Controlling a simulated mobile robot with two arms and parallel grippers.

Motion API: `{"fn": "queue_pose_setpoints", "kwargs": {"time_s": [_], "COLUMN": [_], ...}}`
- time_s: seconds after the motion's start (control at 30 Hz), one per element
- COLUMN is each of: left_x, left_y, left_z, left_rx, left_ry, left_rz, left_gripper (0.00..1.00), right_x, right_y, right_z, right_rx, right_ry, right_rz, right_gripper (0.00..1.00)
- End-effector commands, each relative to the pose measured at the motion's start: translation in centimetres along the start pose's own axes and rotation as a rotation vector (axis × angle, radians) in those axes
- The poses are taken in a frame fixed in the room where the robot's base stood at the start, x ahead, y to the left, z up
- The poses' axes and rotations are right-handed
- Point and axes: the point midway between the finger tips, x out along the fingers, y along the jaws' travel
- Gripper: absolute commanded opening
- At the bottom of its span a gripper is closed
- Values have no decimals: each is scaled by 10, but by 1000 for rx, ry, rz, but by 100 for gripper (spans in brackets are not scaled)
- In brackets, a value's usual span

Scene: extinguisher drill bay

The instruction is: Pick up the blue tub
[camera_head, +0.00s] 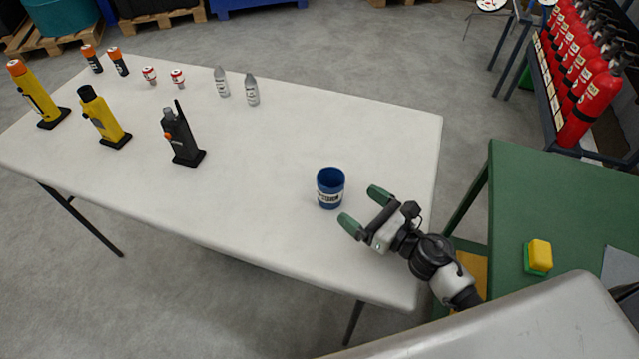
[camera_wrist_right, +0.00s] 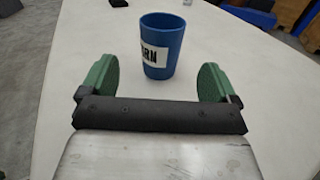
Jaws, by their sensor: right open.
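The blue tub (camera_head: 330,188) stands upright on the white table near its front right part. It has a white label with dark lettering. My right gripper (camera_head: 364,210) is open just to the right of the tub, its green fingers pointing toward it and apart from it. In the right wrist view the tub (camera_wrist_right: 162,50) stands ahead of the open right gripper (camera_wrist_right: 158,85), roughly midway between the two fingers and beyond them. Nothing is between the fingers. My left gripper is not in view.
On the white table (camera_head: 250,190) stand a black radio (camera_head: 182,138), yellow devices (camera_head: 102,120), small canisters (camera_head: 177,79) and clear bottles (camera_head: 251,90), all left of the tub. A green table (camera_head: 510,210) with a yellow-green block (camera_head: 538,257) is at right. Red extinguishers (camera_head: 588,100) stand behind it.

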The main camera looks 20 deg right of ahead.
Motion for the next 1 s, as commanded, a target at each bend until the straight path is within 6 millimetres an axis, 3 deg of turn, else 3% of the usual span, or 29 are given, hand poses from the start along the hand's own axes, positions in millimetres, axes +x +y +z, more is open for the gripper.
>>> {"fn": "queue_pose_setpoints", "kwargs": {"time_s": [0.1, 0.3, 0.7, 1.0], "left_x": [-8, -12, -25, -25], "left_y": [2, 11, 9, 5], "left_z": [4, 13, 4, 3], "left_rx": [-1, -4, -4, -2], "left_ry": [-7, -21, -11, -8], "left_rz": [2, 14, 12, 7], "left_gripper": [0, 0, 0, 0], "right_x": [22, 44, 92, 98], "right_y": [0, 0, -2, -2], "right_z": [4, 2, 4, 3], "right_rx": [0, 0, 2, 1], "right_ry": [-4, -1, -3, -1], "right_rz": [1, -1, -1, 0], "right_gripper": [91, 91, 91, 91]}}
